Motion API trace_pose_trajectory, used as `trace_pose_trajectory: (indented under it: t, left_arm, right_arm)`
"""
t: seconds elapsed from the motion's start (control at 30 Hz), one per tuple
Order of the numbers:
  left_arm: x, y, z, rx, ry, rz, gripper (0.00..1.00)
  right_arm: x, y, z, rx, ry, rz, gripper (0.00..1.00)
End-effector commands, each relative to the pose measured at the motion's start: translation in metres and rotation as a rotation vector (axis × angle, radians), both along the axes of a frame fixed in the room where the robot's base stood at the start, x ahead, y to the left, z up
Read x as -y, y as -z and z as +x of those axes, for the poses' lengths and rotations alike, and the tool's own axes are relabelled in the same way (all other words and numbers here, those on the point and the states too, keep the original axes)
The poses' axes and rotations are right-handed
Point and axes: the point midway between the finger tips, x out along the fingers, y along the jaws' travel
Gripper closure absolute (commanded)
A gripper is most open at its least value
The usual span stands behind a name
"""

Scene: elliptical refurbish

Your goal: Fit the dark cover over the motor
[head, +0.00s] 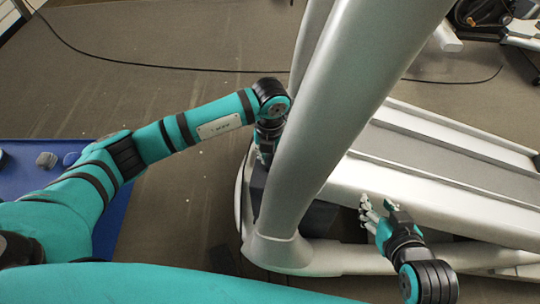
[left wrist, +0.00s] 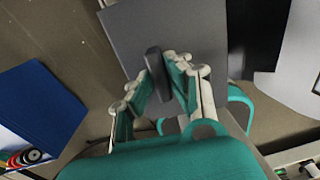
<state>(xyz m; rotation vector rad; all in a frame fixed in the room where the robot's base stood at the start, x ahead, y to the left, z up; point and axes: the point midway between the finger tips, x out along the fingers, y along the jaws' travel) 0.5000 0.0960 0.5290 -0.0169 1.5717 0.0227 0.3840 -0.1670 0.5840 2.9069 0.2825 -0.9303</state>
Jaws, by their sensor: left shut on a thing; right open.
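The dark cover is a flat grey panel (left wrist: 122,35) with a dark raised grip (left wrist: 153,62) in the left wrist view. My left gripper (left wrist: 160,72) is shut on that grip. In the head view my left gripper (head: 265,155) is beside the thick silver post and partly hidden by it. A dark block, which looks like part of the cover (head: 257,187), shows just below it. I cannot make out the motor for certain; a black surface lies right of the panel in the wrist view. My right gripper (head: 376,212) is open and empty, right of the post.
The silver post (head: 335,100) of the elliptical blocks much of the middle. Its pale rails (head: 430,190) run to the right. A blue surface (head: 30,180) with small items is at the left. Brown floor (head: 130,60) is open at the upper left, crossed by a cable.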

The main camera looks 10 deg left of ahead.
Motion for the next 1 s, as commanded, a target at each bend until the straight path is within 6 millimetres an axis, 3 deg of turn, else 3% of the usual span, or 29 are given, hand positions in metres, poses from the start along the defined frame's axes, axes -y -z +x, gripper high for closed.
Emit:
trace_pose_trajectory:
  t: [1.0]
  left_arm:
    - [0.000,0.023,0.000,0.001,0.000,-0.001,1.00]
  right_arm:
    - [-0.021,-0.065,0.041,0.414,-0.028,0.099,0.60]
